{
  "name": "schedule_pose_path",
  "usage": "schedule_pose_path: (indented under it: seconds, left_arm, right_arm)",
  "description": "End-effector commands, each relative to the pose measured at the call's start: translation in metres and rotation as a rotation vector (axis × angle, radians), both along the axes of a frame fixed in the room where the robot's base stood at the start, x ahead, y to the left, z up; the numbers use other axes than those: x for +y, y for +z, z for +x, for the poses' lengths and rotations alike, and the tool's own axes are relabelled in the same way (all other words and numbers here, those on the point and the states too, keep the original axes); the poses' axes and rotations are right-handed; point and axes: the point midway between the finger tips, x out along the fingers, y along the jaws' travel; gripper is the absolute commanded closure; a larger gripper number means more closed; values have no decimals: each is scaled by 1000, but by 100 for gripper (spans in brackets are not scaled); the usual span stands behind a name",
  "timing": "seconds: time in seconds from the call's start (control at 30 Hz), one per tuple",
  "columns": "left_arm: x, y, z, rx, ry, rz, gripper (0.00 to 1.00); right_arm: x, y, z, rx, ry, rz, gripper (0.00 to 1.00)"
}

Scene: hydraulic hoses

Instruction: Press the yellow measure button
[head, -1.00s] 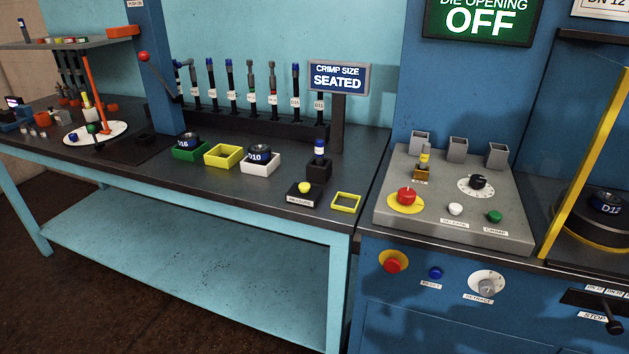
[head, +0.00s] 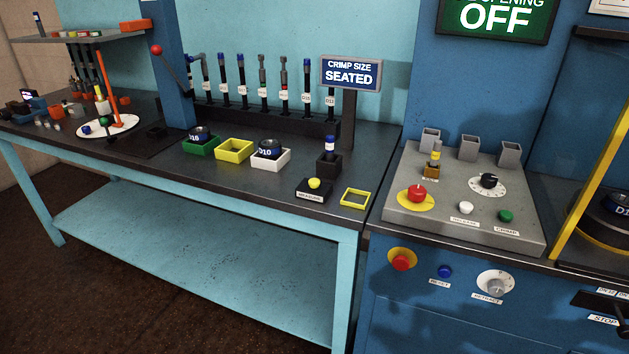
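The yellow measure button (head: 314,183) is a small round cap on a black box (head: 313,192) with a label on its front. It stands near the front edge of the bench, left of a yellow square frame (head: 355,199). Behind it, a blue-capped piece (head: 330,144) stands upright in a black block (head: 328,165). The sign (head: 351,74) above reads "CRIMP SIZE SEATED". Neither of my grippers shows in the head view.
Green, yellow (head: 234,151) and white (head: 270,160) trays lie left of the button. A rack of hoses (head: 262,116) stands behind. The grey control panel (head: 464,200) with a red emergency knob (head: 417,194) is to the right. Bench around the button is mostly clear.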

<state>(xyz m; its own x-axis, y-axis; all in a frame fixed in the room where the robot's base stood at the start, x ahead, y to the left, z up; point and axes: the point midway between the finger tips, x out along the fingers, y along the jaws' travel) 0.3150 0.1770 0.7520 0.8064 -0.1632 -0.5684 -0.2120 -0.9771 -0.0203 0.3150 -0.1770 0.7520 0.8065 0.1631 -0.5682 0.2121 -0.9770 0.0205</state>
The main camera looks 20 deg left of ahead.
Motion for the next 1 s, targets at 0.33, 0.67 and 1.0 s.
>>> schedule_pose_path:
  seconds: [0.33,0.67,1.0]
  left_arm:
    - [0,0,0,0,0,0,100]
    - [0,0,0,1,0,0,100]
    - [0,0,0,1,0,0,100]
  right_arm:
    - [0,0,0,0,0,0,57]
    - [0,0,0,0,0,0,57]
    - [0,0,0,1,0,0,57]
